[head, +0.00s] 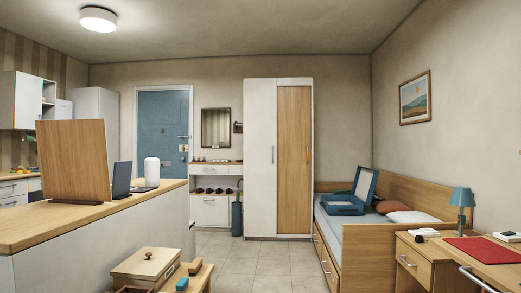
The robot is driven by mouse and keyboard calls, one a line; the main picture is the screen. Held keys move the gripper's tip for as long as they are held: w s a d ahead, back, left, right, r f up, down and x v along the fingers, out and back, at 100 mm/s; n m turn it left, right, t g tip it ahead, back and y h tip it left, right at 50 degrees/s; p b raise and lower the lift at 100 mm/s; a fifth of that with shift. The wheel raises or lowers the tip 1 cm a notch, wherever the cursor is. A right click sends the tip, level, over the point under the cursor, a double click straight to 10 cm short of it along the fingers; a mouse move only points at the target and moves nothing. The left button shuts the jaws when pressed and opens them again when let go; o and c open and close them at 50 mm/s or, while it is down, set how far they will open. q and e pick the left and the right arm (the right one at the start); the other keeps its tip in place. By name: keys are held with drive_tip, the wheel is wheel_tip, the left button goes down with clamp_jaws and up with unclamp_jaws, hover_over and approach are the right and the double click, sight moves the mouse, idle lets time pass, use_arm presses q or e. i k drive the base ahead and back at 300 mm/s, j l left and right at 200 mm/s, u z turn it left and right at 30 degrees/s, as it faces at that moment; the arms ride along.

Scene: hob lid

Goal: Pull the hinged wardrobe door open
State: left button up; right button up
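The tall wardrobe (279,80) stands against the back wall, left of the bed. Its left door (259,160) is white, with a short dark handle (273,155) near its right edge. Its right door (294,190) is wood-coloured, with a small handle (307,155) near its right edge. Both doors look closed. I cannot tell from here which one is hinged. Neither of my grippers is in view. The wardrobe is well away across the room.
A counter (60,235) with a wooden board fills the left. A wooden box (147,268) stands low in front. The bed (345,235) and desk (480,268) line the right. Tiled floor (270,262) is clear before the wardrobe.

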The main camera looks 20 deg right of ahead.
sight(259, 94)
drive_tip(key=i+l+z, duration=0.25)
drive_tip(key=i+z, duration=0.3)
drive_tip(key=i, duration=0.2)
drive_tip(key=i+l+z, duration=0.1)
drive_tip(key=i+z, duration=0.25)
drive_tip(key=i, duration=4)
